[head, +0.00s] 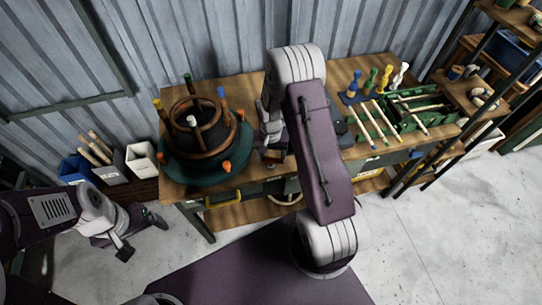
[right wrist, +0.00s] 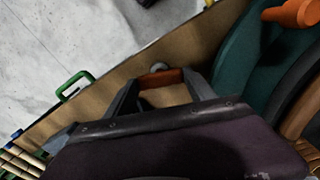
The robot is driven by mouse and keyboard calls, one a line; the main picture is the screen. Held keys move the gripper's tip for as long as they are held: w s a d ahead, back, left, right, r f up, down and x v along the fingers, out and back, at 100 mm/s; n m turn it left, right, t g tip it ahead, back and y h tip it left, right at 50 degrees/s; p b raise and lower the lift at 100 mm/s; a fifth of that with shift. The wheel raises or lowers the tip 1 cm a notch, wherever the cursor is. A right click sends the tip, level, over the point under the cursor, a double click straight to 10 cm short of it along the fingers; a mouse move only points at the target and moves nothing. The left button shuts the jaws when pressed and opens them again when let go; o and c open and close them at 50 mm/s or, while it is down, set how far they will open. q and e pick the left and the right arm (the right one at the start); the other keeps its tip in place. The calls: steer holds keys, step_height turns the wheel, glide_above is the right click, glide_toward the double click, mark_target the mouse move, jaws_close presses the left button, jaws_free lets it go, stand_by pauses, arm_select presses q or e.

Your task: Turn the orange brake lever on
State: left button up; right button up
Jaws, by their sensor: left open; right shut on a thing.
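The orange-brown brake lever handle (right wrist: 160,79) lies between the two fingers of my right gripper (right wrist: 164,85) in the right wrist view, low over the bench top. The gripper is shut on it, and a small grey round part shows just beyond it. In the head view my right gripper (head: 269,150) is at the bench beside the round jig, and my arm hides most of the lever. My left gripper (head: 143,238) is open and empty, off the bench at the lower left.
The green round jig (head: 181,172) with rattan rings and coloured pegs stands left on the wooden bench (head: 230,92). Its orange knob (right wrist: 293,13) shows close by in the right wrist view. A green rack (head: 400,122) and mallets are at right. Bins (head: 112,167) stand left.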

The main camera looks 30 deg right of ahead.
mark_target(271, 159)
steer(key=m+p, duration=0.1)
steer(key=m, duration=1.3)
stand_by(0.5)
steer(key=o, duration=1.4)
step_height(271, 159, up, 9)
steer(key=shift+r, duration=0.1)
